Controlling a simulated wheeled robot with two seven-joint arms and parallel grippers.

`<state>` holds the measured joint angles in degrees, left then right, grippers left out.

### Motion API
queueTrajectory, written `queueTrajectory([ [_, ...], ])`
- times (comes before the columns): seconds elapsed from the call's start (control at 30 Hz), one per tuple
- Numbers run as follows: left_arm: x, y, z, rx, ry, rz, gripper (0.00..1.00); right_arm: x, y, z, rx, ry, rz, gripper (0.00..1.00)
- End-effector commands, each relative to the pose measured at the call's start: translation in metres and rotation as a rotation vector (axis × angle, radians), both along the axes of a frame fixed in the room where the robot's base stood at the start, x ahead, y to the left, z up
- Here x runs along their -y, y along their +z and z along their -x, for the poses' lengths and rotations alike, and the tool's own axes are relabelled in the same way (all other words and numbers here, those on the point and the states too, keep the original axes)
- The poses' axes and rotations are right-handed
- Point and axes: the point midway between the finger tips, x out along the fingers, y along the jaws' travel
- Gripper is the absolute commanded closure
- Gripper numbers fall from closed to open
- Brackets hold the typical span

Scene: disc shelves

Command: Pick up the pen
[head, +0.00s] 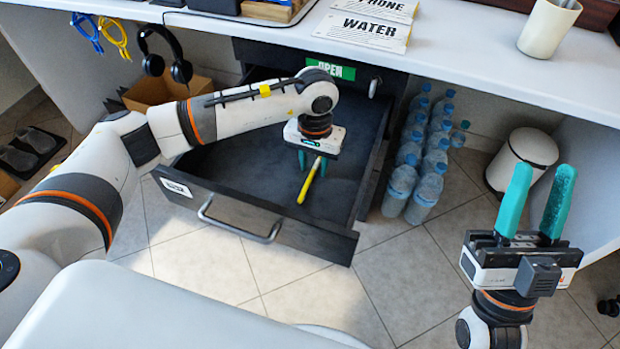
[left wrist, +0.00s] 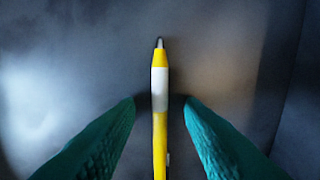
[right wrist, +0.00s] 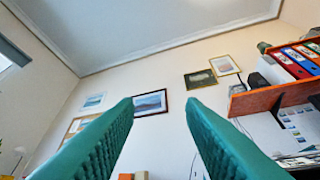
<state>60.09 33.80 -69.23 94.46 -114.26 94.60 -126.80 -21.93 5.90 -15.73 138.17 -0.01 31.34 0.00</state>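A yellow pen with a pale grey band and a dark tip lies in the open drawer (head: 235,215); the pen (head: 308,186) shows in the head view. In the left wrist view the pen (left wrist: 160,85) runs up the middle. My left gripper (head: 313,168) points down into the drawer. Its green fingers (left wrist: 160,100) stand on either side of the pen, with a gap on each side, so it is open. The pen's rear end is cut off in the left wrist view. My right gripper (head: 533,200) is open and empty, pointing up at the right.
The white desk top (head: 480,65) overhangs the drawer's back. Several water bottles (head: 415,165) stand just right of the drawer, and a white bin (head: 520,160) stands further right. Headphones (head: 165,55) hang at the left above a cardboard box (head: 150,92). Tiled floor in front is free.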

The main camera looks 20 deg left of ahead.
Motion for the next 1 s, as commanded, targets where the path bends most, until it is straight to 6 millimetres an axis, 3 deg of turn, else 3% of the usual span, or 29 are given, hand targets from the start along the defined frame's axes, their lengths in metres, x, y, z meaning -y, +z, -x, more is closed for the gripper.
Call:
queueTrajectory([
  [0.1, 0.0, 0.0, 0.0, 0.0, 0.0, 0.0, 0.68, 0.0, 0.0, 0.0, -0.001, 0.0, 0.0, 0.64],
  [0.3, 0.0, 0.0, 0.0, 0.0, 0.0, 0.0, 1.0, 0.0, 0.0, 0.0, -0.002, 0.0, 0.001, 0.64],
  [0.77, 0.0, 0.002, 0.0, 0.0, 0.0, 0.0, 1.0, 0.0, 0.0, -0.001, -0.006, 0.0, 0.002, 0.64],
  [1.0, 0.0, 0.021, -0.001, 0.003, 0.0, 0.0, 1.0, -0.002, -0.009, -0.017, -0.127, -0.008, 0.039, 0.64],
])
